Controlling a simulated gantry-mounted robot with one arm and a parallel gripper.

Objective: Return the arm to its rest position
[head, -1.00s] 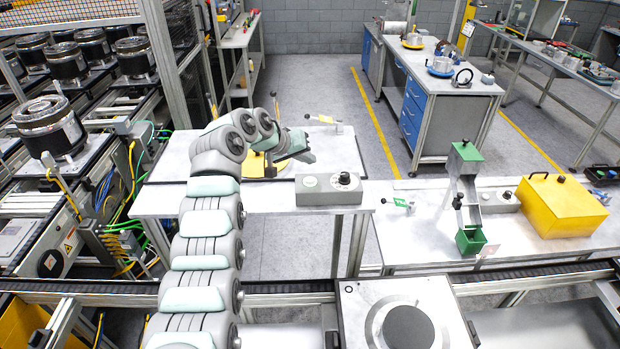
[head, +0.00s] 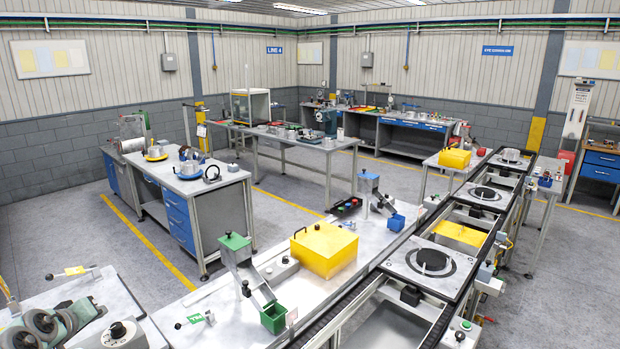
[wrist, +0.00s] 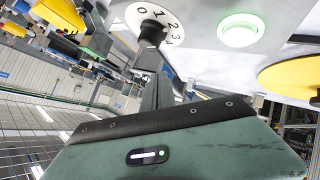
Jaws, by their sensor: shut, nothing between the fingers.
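My arm (head: 45,325) shows only at the lower left corner of the head view, bent low over a grey bench. My gripper (wrist: 152,66) shows in the wrist view as a green-grey body with narrow grey fingers, shut and empty. Past its fingertips is a black rotary knob (wrist: 152,32) on a white dial numbered 0 to 4. I cannot tell whether the fingertips touch the knob. The grey control box (head: 104,338) with this knob is beside the arm in the head view, cut off by the lower edge.
A lit green-ringed button (wrist: 240,30) and a yellow disc (wrist: 297,76) lie near the dial. A conveyor (head: 405,292) runs along the right. Floor is open behind the benches.

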